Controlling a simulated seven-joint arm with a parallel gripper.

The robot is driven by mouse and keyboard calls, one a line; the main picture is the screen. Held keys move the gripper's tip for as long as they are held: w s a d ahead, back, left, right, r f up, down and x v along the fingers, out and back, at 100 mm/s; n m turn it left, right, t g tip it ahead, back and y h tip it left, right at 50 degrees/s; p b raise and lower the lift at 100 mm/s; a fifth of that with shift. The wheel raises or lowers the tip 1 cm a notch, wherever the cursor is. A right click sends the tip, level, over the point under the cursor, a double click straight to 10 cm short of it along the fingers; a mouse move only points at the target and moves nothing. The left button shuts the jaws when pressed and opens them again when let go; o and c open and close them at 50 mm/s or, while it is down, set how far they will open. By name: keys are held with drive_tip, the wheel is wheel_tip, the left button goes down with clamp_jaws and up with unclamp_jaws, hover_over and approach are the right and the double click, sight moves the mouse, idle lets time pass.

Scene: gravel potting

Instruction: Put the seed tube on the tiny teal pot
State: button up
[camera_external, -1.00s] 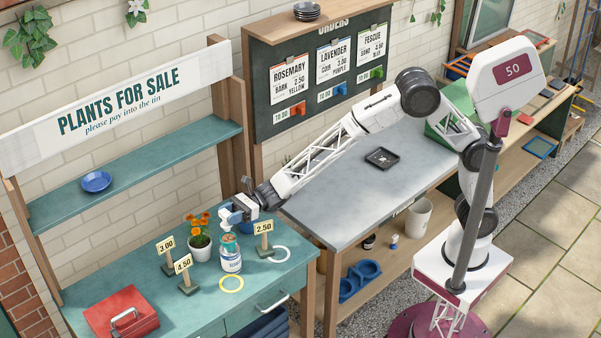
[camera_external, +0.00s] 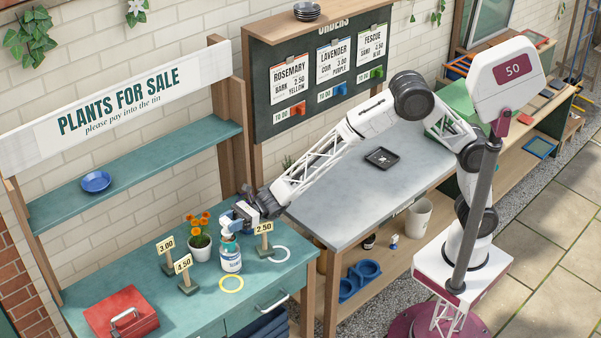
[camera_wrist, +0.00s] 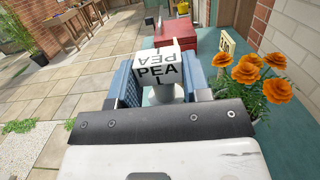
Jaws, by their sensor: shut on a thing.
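My gripper (camera_external: 231,220) is low over the teal sales table, at the top of a white-labelled bottle (camera_external: 231,260) in the outside view. In the wrist view my gripper (camera_wrist: 164,88) has its blue fingers on either side of a white, flat-faced piece with black PEA lettering, which I take for the seed tube (camera_wrist: 158,68). It is shut on it. The seed tube is hard to make out in the outside view. I cannot pick out the tiny teal pot in either view.
An orange-flowered plant (camera_external: 199,238) in a white pot stands left of the bottle. Price signs (camera_external: 184,268) stand around it. A red cash box (camera_external: 122,312) is at left. The grey bench (camera_external: 350,200) is mostly clear.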

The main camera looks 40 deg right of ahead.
drive_tip(key=shift+f, duration=0.1)
drive_tip(key=o, duration=1)
drive_tip(key=shift+d, duration=0.7)
drive_tip(key=shift+d+r, duration=0.25)
drive_tip(key=shift+r, duration=0.9)
drive_tip(key=shift+d+r, duration=0.3)
drive_tip(key=shift+r, duration=0.8)
drive_tip(key=shift+d+r, duration=0.25)
drive_tip(key=shift+r, duration=0.9)
